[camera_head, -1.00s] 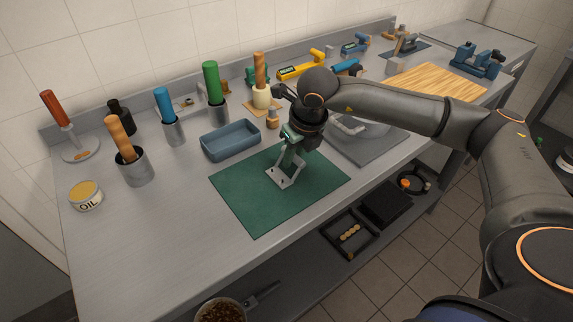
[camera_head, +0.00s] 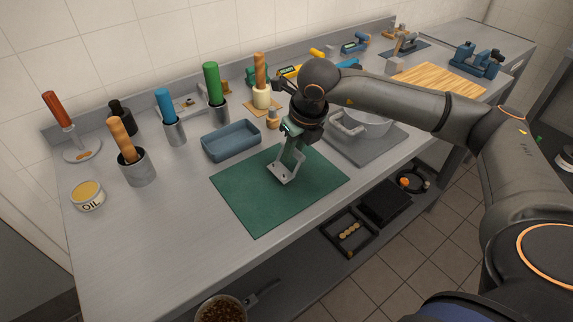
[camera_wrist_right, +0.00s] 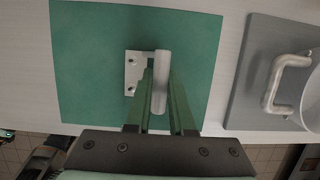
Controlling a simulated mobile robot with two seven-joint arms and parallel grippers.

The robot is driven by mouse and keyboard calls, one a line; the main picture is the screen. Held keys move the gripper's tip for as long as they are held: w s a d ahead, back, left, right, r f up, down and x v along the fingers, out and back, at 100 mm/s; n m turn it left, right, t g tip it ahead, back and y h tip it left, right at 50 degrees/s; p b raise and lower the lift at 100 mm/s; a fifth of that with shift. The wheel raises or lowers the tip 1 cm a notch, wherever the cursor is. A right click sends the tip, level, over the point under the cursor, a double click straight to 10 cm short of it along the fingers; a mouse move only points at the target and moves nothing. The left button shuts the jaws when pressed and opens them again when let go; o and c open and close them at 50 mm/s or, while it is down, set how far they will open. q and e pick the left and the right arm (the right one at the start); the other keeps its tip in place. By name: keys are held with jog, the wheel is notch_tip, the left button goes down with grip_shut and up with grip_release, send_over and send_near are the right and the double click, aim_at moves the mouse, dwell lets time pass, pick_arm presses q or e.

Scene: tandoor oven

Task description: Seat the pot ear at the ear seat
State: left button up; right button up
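The pot ear (camera_head: 284,173) is a pale metal handle with a holed mounting plate, at the green mat (camera_head: 245,200). It also shows in the right wrist view (camera_wrist_right: 160,82), its plate to the left of the grip bar. My right gripper (camera_head: 292,148) points down with its green fingers (camera_wrist_right: 162,92) closed around the bar. I cannot tell whether the ear clears the mat. The metal pot (camera_head: 368,122) stands on a grey board right of the mat, partly behind my right arm. One fitted handle (camera_wrist_right: 283,84) shows on its near side. The ear seat is not distinguishable. My left gripper is out of view.
A blue-grey tray (camera_head: 230,142) sits behind the mat. Tools in metal cups and an oil tin (camera_head: 88,196) stand at the left. A wooden board (camera_head: 440,78) lies at the far right.

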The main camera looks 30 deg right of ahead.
grip_shut()
jog(key=shift+r, duration=0.15)
jog(key=shift+r+p, duration=1.1)
jog(key=shift+r, duration=0.75)
